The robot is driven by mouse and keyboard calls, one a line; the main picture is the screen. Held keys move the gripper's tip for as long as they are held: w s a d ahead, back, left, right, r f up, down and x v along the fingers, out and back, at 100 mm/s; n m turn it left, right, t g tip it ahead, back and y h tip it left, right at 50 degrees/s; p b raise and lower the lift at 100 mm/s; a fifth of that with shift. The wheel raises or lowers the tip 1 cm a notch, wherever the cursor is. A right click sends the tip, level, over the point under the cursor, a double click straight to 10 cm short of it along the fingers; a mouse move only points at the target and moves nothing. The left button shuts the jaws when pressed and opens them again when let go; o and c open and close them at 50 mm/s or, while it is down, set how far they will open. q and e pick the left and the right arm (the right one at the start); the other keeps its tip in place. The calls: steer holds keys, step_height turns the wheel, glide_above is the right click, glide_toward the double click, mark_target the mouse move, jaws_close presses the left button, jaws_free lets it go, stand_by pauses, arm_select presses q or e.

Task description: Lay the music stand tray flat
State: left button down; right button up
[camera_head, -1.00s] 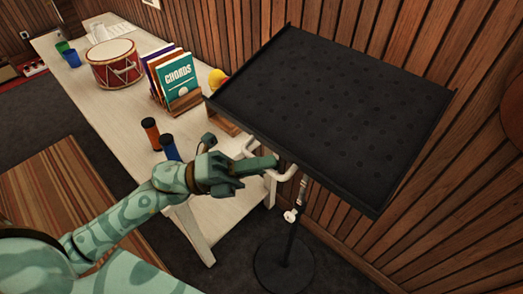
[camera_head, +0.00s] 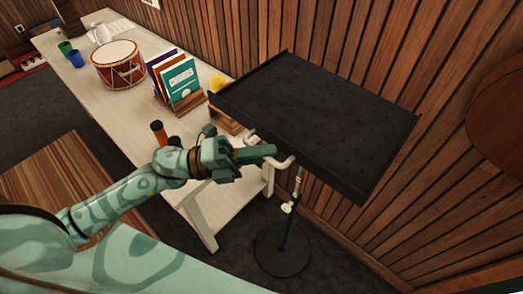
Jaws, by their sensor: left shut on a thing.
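The black music stand tray (camera_head: 315,120) is in the middle right of the head view, with a raised lip along its near edge. It looks slightly tilted; I cannot tell how far from level. Below it are a thin pole with a pale clamp (camera_head: 288,207) and a round dark base (camera_head: 283,250) on the floor. A white bent handle (camera_head: 285,163) sticks out under the tray's near left edge. My left gripper (camera_head: 266,154) is shut on this handle, just below the tray's near edge. My right gripper is not in view.
A pale wooden table (camera_head: 125,105) stands behind and left, carrying a red drum (camera_head: 118,66), books in a wooden holder (camera_head: 180,80), cups and shakers. A slatted wood wall (camera_head: 440,75) is close behind the tray. Dark floor is open in front.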

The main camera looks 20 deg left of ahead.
arm_select(q)
steer(key=shift+r, duration=0.3)
steer(key=c, duration=1.5)
jaws_free()
steer(key=shift+f, duration=0.1)
steer(key=shift+f, duration=0.1)
steer(key=shift+a, duration=0.1)
steer(key=b+v, duration=0.3)
steer(key=v, duration=1.3)
steer(key=shift+b, duration=0.35)
steer(key=shift+f, duration=0.1)
